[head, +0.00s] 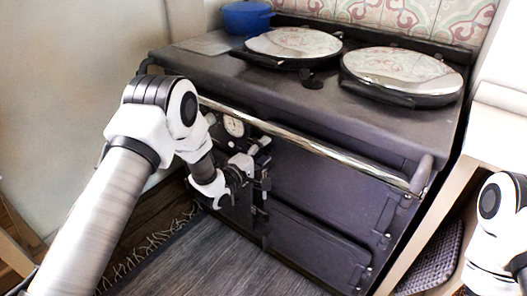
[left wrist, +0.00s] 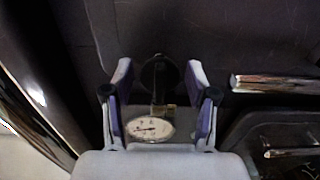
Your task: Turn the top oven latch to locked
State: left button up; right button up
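The dark range cooker (head: 330,190) has a top oven door behind a shiny rail. My left gripper (head: 256,172) is at the left part of its front, below the rail, and hides the latch area in the head view. In the left wrist view my left gripper (left wrist: 160,78) is open. A dark round piece with a narrow lever, seemingly the latch (left wrist: 158,76), lies between its two fingers in the picture, with gaps on both sides. Contact and the lever's exact angle are unclear. My right arm shows at the right edge; its gripper is out of view.
A round white gauge (head: 233,126) is beside my left wrist and also shows in the left wrist view (left wrist: 150,128). The chrome rail (head: 310,146) runs across the front above the gripper. A blue pot (head: 246,18) stands at the back. The floor in front is clear.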

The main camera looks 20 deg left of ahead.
pick_arm(q)
jog(key=v, duration=1.2)
